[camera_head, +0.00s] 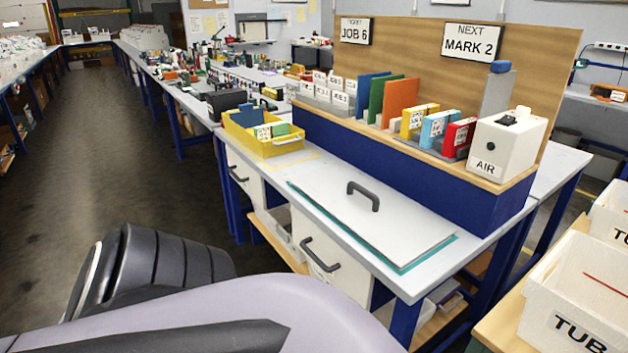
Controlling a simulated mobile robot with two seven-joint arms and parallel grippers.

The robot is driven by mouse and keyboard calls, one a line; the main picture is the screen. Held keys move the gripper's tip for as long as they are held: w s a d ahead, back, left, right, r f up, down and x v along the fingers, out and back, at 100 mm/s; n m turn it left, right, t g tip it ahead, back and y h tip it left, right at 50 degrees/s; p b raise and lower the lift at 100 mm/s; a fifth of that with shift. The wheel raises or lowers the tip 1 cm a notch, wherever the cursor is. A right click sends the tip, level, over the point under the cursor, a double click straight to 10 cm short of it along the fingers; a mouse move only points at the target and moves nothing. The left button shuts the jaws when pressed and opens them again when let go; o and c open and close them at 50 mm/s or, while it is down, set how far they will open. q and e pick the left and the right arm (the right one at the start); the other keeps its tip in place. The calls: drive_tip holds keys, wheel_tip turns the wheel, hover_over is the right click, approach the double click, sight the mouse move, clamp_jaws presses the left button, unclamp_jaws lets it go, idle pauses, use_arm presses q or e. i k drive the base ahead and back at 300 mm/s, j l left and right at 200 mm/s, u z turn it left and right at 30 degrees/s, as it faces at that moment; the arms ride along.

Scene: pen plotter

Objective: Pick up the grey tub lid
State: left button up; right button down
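A flat light-grey panel (400,226) with a dark arched handle (364,195) lies on the front workbench; it looks like the grey tub lid. A teal edge (428,256) shows beneath it along the front and right. The handle stands up near the panel's middle, with nothing touching it. Parts of my own arm fill the lower left, short of the bench. Neither of my grippers is in view.
A raised blue shelf (400,165) with colored boxes and a white AIR box (507,146) stands behind the panel. A yellow tray (262,145) is at its left. White TUB boxes (580,290) stand at the right. Drawer handles jut from the bench front.

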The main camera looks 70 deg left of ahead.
sight(399, 230)
drive_tip(key=u, duration=1.85)
